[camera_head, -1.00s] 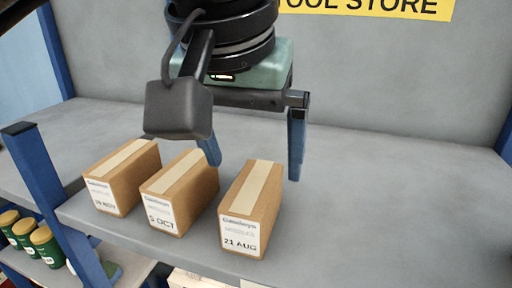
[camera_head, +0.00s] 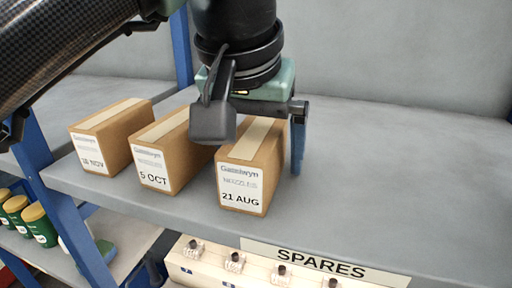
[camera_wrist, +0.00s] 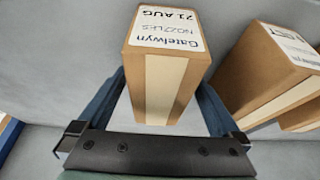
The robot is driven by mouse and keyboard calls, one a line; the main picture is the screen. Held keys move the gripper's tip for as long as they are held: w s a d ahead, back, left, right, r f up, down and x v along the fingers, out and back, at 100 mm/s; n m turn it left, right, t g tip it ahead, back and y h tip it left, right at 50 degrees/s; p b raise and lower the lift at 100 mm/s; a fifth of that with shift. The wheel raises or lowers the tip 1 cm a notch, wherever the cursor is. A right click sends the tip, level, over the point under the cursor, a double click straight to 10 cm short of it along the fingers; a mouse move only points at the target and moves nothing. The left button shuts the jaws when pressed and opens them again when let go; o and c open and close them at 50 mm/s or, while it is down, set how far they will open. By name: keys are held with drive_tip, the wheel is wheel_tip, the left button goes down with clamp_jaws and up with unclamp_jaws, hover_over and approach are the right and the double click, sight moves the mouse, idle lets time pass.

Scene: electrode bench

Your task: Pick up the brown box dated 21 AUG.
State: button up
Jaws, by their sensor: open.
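The brown box dated 21 AUG (camera_head: 243,185) stands on the grey shelf, rightmost of three boxes, with its white label facing the front. In the wrist view the same box (camera_wrist: 165,75) sits between the two blue fingers of my gripper (camera_wrist: 163,88). My gripper (camera_head: 262,150) is open, with one finger on each side of the box. In the head view the right finger is beside the box's right side; the left finger is hidden. I cannot tell whether either finger touches the box.
The box dated 5 OCT (camera_head: 165,160) stands close to the left, and the 18 NOV box (camera_head: 108,138) beyond it. The shelf (camera_head: 380,190) is clear to the right. A blue post (camera_head: 50,170) rises at the left. Green jars (camera_head: 38,225) stand lower left.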

drive_tip(key=shift+s, duration=0.1)
drive_tip(key=shift+f, duration=0.2)
idle(0.4)
clamp_jaws()
idle(0.4)
